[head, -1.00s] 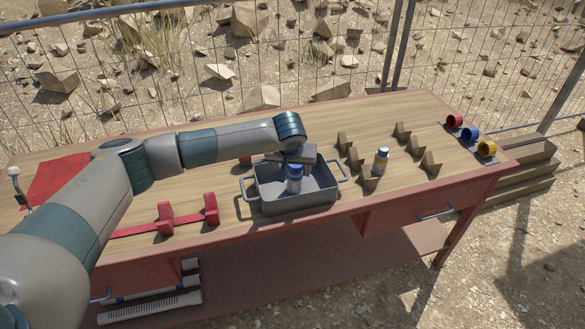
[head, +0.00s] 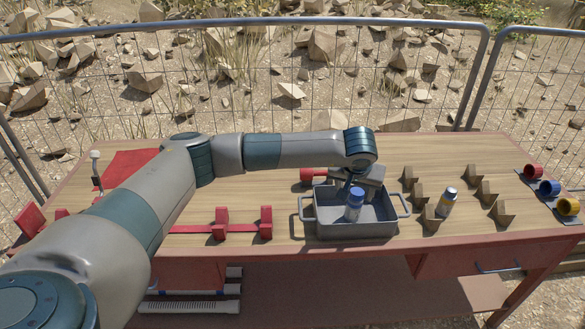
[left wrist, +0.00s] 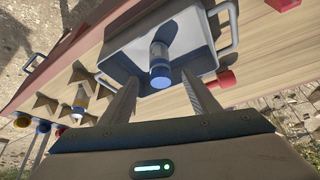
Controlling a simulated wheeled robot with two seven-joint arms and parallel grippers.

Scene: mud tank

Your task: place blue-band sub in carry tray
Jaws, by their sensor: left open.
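The blue-band sub (head: 354,206) is a small pale cylinder with a blue cap. It stands roughly upright inside the grey carry tray (head: 357,230), a shallow box with a handle at each end. My left gripper (head: 352,187) is just above and behind the sub, over the tray. In the left wrist view, its open fingers (left wrist: 160,78) point at the tray, with the sub (left wrist: 160,65) between them in the picture and no finger visibly touching it. The tray (left wrist: 125,52) lies beyond the fingertips. My right gripper is not in view.
Angled wooden blocks (head: 497,212) stand right of the tray, with a yellow-band sub (head: 447,203) among them. Red, blue and yellow rings (head: 568,207) line the table's right end. Red supports (head: 266,222) stand to the left. A wire fence (head: 270,90) runs behind the table (head: 285,195).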

